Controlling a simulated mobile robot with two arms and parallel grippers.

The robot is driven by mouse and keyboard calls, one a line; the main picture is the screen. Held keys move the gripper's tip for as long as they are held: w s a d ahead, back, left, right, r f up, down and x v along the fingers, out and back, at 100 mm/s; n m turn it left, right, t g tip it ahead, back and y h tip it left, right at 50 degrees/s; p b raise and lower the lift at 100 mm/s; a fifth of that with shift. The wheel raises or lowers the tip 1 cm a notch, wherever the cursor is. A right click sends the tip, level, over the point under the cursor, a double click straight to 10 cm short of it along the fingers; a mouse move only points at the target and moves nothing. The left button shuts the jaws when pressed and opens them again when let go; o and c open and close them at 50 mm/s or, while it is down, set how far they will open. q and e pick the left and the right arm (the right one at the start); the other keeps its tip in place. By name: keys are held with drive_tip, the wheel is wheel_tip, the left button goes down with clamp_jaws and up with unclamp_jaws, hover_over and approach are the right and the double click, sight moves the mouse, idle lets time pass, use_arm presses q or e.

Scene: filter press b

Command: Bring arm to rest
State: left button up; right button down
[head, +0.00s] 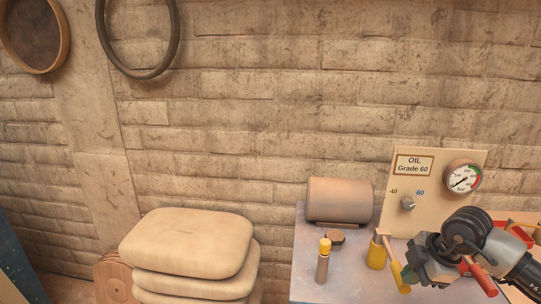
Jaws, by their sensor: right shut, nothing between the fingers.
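My right gripper (428,270) is at the lower right, in front of the oil panel and over the right part of the table. Its dark body points to the left and down, and its fingers are shut with nothing held. The wrist behind it runs off to the right edge. My right gripper and wrist hide part of the table and the things there. My left gripper is not in view.
The table (305,265) holds a brown cylinder (340,200), a yellow-capped bottle (322,262) and a yellow container (376,254). Behind stands the oil panel (395,185) with a knob (407,203) and gauge (463,178). Stacked sacks (187,243) stand left of the table.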

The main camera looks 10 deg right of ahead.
drive_tip(key=s+a+r+n+t+y, duration=0.1)
drive_tip(key=a+r+t+y, duration=0.25)
drive_tip(key=a+y, duration=0.5)
drive_tip(key=s+a+r+t+y, duration=0.15)
drive_tip(key=a+t+y, duration=0.35)
drive_tip(key=a, duration=0.7)
drive_tip(key=s+d+f+m+t+h, duration=0.4)
drive_tip(key=d+f+m+h, duration=0.6)
drive_tip(key=m+h, duration=0.75)
drive_tip(key=s+a+f+n+g+y, duration=0.1)
drive_tip(key=s+a+f+g, duration=0.1)
drive_tip(key=s+f+g, duration=0.55)
drive_tip(key=s+a+f+n+g, duration=0.15)
drive_tip(key=s+f+g, duration=0.35)
drive_tip(key=s, duration=0.5)
wheel_tip(320, 180, down, 26)
drive_tip(key=s+g, duration=0.1)
drive_tip(key=s+d+f+g, duration=0.1)
drive_tip(key=s+d+f, duration=0.2)
drive_tip(key=s+f, duration=1.2)
drive_tip(key=shift+s+f, duration=0.25)
drive_tip(key=shift+s, duration=0.35)
